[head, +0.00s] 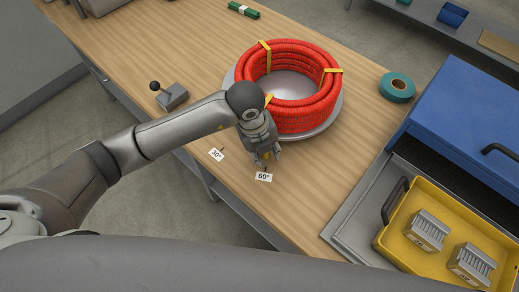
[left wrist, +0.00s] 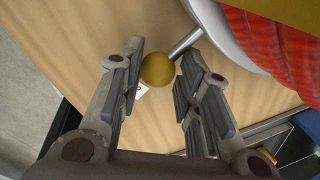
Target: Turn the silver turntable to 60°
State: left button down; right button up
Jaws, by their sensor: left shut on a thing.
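The silver turntable (head: 285,86) stands on the wooden bench and carries a coil of red corrugated conduit (head: 300,118) with yellow ties. In the left wrist view a metal rod (left wrist: 185,44) runs from its rim (left wrist: 218,28) to a yellow ball knob (left wrist: 157,69). My left gripper (head: 269,160) is shut on this knob, fingers on either side. The knob is close to the 60° label (head: 264,176); the 30° label (head: 217,154) lies to the left. A white label shows partly behind the knob in the wrist view. My right gripper is not in view.
A lever with a black ball (head: 171,94) stands left of the turntable. Teal tape (head: 397,86) lies to its right. A blue toolbox (head: 460,120) and a yellow tray (head: 392,238) with grey parts fill the right side. The bench front near the labels is clear.

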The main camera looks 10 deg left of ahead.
pick_arm(q)
jog(key=shift+s+d+f, duration=0.1)
jog(key=shift+d, duration=0.05)
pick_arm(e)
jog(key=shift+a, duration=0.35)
pick_arm(q)
jog(key=c, duration=1.3)
grip_release()
jog(key=shift+o, duration=0.8)
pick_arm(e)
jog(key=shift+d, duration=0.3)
